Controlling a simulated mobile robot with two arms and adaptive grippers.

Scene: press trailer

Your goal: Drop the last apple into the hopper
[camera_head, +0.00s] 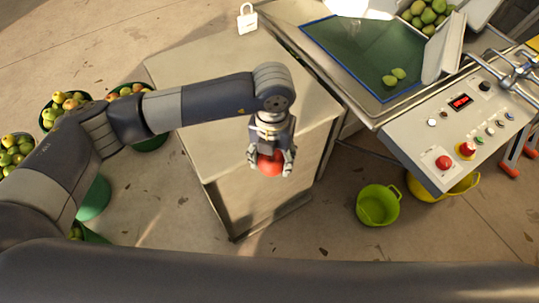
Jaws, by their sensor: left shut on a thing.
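My left gripper (271,160) is shut on a red apple (270,164). It holds the apple over the front part of the pale cabinet, pointing down. The fingers cover both sides of the apple. A blue-rimmed tray with a green floor (345,45) is at the upper right, apart from the gripper. I cannot tell for sure whether this tray is the hopper. My right gripper is not in view.
A control panel (460,125) with red buttons stands at right. A green bucket (378,205) is on the floor. Several buckets of apples (62,104) stand at left. More green apples (426,12) are at top right.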

